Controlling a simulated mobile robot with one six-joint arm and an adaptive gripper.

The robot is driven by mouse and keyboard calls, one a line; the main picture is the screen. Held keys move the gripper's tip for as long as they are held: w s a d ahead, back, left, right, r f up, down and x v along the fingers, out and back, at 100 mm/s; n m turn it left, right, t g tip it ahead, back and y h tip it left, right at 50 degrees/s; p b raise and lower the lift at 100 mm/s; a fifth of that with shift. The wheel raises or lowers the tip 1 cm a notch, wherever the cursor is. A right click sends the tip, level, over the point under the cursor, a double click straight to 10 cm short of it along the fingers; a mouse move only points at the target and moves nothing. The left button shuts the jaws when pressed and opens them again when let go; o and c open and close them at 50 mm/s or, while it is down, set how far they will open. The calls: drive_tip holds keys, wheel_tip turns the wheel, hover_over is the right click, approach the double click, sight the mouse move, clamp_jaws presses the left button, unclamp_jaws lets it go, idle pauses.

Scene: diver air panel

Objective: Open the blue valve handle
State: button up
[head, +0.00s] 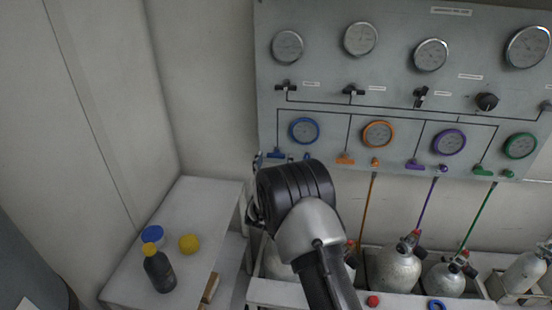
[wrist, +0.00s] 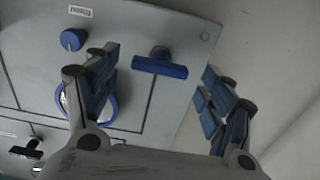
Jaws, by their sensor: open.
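The blue valve handle (head: 276,154) is a small T-shaped bar low at the left of the grey panel in the head view. It also shows in the wrist view (wrist: 160,66), its bar lying nearly level across the picture. My gripper (wrist: 160,95) is open and empty. The handle shows between and a little beyond its two fingers, and I see no contact. The left finger overlaps the blue-rimmed gauge (wrist: 112,112); the right finger is over the area past the panel's edge. In the head view my arm hides most of the gripper.
A small blue knob (wrist: 73,39) sits beside the handle. Orange (head: 345,159), purple (head: 415,164) and green (head: 482,170) handles follow to the right on the panel (head: 330,75). Gas cylinders (head: 394,270) stand below. A white table (head: 205,210) holds a dark bottle (head: 159,272).

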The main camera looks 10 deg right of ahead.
sight(276, 157)
drive_tip(key=shift+x, duration=1.8)
drive_tip(key=shift+c, duration=0.4)
drive_tip(key=c, duration=1)
